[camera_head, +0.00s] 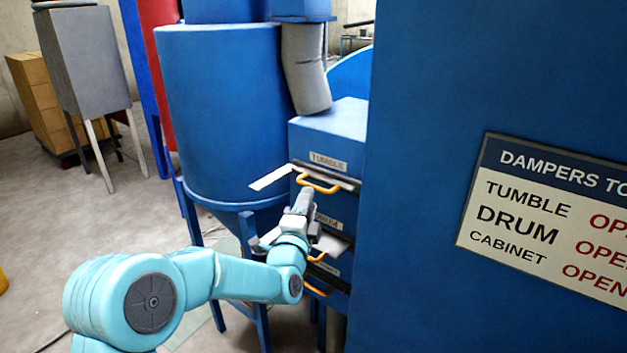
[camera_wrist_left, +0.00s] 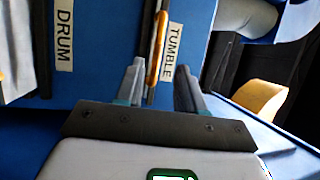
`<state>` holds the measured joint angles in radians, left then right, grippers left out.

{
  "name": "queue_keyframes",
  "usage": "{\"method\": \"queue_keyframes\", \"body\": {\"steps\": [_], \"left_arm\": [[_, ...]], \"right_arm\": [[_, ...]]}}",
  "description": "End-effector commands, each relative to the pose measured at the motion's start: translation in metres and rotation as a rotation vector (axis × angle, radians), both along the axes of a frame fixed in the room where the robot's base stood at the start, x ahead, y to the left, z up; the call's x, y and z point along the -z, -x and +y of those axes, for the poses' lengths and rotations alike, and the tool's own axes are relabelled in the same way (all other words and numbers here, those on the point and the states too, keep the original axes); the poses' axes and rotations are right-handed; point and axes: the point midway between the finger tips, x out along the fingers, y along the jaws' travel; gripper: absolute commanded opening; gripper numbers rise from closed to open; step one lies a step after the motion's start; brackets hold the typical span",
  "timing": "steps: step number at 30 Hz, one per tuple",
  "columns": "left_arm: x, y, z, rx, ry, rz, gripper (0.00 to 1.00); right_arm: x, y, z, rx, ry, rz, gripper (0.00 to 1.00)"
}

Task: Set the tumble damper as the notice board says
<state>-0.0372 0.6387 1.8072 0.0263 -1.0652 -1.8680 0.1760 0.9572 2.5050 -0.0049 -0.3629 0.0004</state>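The tumble damper's orange handle (camera_head: 318,186) sits on a dark slot edge under the TUMBLE label (camera_head: 328,162) on the blue housing. A pale flat plate (camera_head: 270,178) sticks out to the left at that level. My left gripper (camera_head: 304,198) is just below this handle. In the left wrist view its two fingers (camera_wrist_left: 158,82) are apart, with the orange handle (camera_wrist_left: 157,50) showing between them; I cannot tell whether they touch it. The notice board (camera_head: 545,215) lists TUMBLE, DRUM and CABINET; DRUM and TUMBLE entries begin "OP", CABINET reads OPEN, and the right edge is cut off.
Two more orange handles, an upper one (camera_head: 317,257) and a lower one (camera_head: 316,290), are below, partly behind my left arm. A blue cylinder (camera_head: 220,110) on legs stands left of the housing. A large blue panel (camera_head: 430,120) fills the right. Open floor lies left.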

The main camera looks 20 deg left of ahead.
Motion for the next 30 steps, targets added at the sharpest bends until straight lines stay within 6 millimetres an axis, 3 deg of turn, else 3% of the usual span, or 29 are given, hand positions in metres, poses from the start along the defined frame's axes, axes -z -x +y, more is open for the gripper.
{"method": "queue_keyframes", "body": {"steps": [3,9,22,23,26,30], "left_arm": [[-0.006,-0.025,0.002,0.0,0.0,0.001,0.38],[-0.01,-0.053,0.004,0.001,0.0,0.001,0.38],[-0.01,-0.063,0.005,0.002,0.001,0.002,0.38],[-0.01,-0.063,0.005,0.002,0.001,0.002,0.35],[-0.01,-0.063,0.005,0.002,0.001,0.001,0.02],[-0.011,-0.063,0.004,0.002,0.001,0.001,0.0]], "right_arm": [[-0.011,0.0,0.0,0.0,0.0,0.0,0.43],[-0.018,0.0,0.0,0.0,0.0,0.0,0.43],[-0.019,0.0,0.0,0.0,0.0,0.0,0.43],[-0.019,0.0,0.0,0.0,0.0,0.0,0.43],[-0.019,0.0,0.0,0.0,0.0,0.0,0.43],[-0.019,0.0,0.0,0.0,0.0,0.0,0.43]]}}
